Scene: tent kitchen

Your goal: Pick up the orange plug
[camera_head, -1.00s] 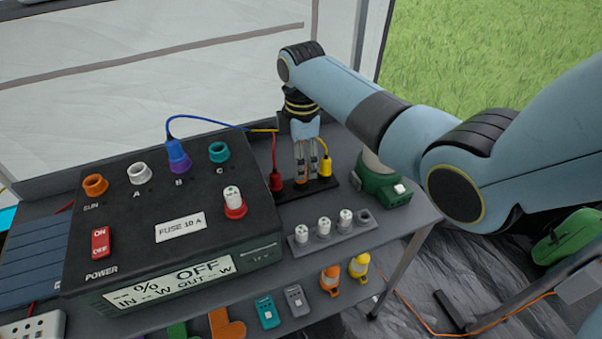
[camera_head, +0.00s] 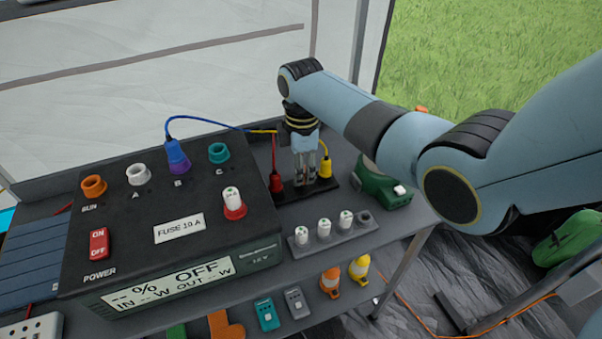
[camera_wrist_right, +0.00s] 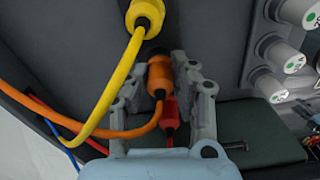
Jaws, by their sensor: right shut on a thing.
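The orange plug (camera_wrist_right: 159,76) is between the two fingers of my right gripper (camera_wrist_right: 165,75) in the right wrist view, with its orange cord curving off to the left. The gripper is shut on it. In the head view my right gripper (camera_head: 305,178) points down at the black strip (camera_head: 322,187), between a red plug (camera_head: 276,182) and a yellow plug (camera_head: 325,168). The fingers mostly hide the orange plug there. I cannot tell whether it is clear of the strip. My left gripper is not in view.
The black power box (camera_head: 140,215) stands just left, with a blue-purple plug (camera_head: 178,158) in its top. A grey rack (camera_head: 335,237) of white fuses is in front. A green device (camera_head: 385,188) is at the right. The yellow and red plugs are close to my fingers.

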